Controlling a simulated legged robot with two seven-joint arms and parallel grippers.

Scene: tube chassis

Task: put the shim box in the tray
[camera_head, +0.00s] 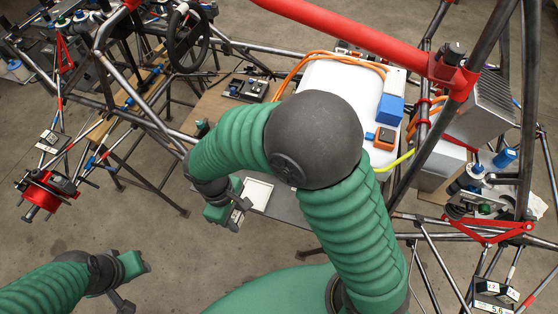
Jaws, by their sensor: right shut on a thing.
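My right arm reaches up and bends over to the left. Its gripper (238,213) points down just left of a small whitish square tray (258,194). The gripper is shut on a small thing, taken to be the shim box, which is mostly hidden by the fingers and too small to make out. The tray lies on a grey panel, and its left edge is close to the gripper. My left gripper (122,302) is low at the left, over the floor and away from the tray. I cannot tell whether its fingers are apart.
A white case (335,85) with orange cables, a blue block (390,109) and an orange-framed part (384,139) stand behind my right elbow. A black device (248,90) lies on a board beyond the tray. Chassis tubes and a red tube (350,30) surround the space.

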